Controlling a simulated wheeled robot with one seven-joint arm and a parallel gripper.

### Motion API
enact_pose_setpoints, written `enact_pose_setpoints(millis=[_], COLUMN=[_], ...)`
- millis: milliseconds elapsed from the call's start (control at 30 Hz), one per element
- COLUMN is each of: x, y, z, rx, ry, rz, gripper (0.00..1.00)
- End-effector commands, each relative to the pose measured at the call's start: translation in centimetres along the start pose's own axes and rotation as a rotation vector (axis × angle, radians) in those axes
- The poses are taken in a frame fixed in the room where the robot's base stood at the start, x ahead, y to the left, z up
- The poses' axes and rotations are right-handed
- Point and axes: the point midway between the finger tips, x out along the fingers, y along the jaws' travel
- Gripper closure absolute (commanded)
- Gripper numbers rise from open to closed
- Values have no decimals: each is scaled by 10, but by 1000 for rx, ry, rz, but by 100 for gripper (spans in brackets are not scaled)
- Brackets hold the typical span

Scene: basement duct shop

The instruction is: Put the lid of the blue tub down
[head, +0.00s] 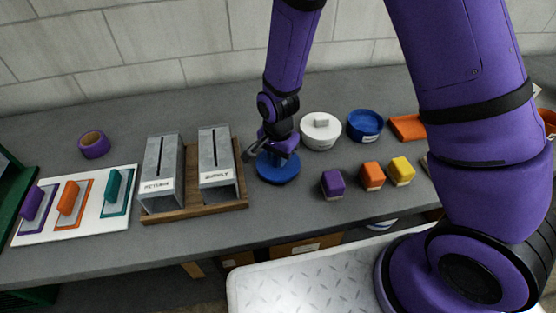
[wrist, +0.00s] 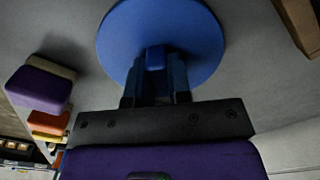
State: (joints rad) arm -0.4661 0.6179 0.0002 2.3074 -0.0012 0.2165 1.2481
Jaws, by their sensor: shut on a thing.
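The blue lid (head: 278,170) is a round disc at the middle of the bench, right of the wooden stand. My gripper (head: 277,150) is over it and shut on its raised handle. In the wrist view the lid (wrist: 185,35) fills the top middle, with its handle between my fingertips (wrist: 155,62). Whether the lid touches the bench or hangs just above it I cannot tell. The blue tub (head: 365,126) stands open, without a lid, behind and to the right.
A white lidded tub (head: 321,131) stands behind the lid. Purple (head: 332,184), orange (head: 372,176) and yellow (head: 401,171) blocks stand to its right. The wooden stand (head: 194,213) with two metal duct boxes is close on the left. Bare bench lies in front of the lid.

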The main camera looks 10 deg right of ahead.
Motion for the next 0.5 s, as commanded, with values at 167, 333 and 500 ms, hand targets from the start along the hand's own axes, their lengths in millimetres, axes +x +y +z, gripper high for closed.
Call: enact_pose_setpoints(millis=[167,333,500], x=[17,16,19], y=[0,0,0], z=[0,0,0], rx=[2,2,1], ry=[0,0,-1], rz=[0,-1,0], gripper=[100,100,100])
